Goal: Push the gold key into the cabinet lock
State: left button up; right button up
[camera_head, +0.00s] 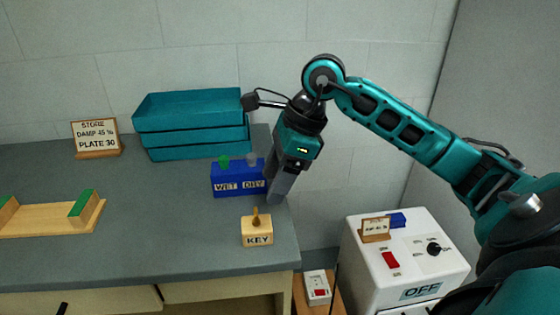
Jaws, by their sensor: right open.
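A small gold-brown key (256,213) stands upright in a light wooden block (257,236) labelled KEY, near the bench's front right corner. My right gripper (277,192) points down behind the key block and beside the right end of a blue WET/DRY box. It is apart from the key in the picture, and its jaws are open with nothing seen held. The cabinet lock cannot be made out for certain; a small dark fitting (62,308) shows at the bottom edge on the bench front. My left gripper is not in view.
The blue WET/DRY box (226,185) stands behind the key block. Teal stacked trays (195,137) and a STORE sign (95,137) stand at the back. A wooden cradle (45,217) lies left. A white control unit (375,250) stands right. The bench's (160,235) middle is clear.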

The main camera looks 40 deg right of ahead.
aim_at(259, 220)
jog(key=x, duration=0.8)
jog(key=shift+w+a+f+b, duration=0.1)
jog(key=shift+a+f+b, duration=0.05)
jog(key=shift+f+b, duration=0.15)
jog(key=shift+c, duration=0.3)
jog(key=shift+r, duration=0.1)
jog(key=c, duration=1.1)
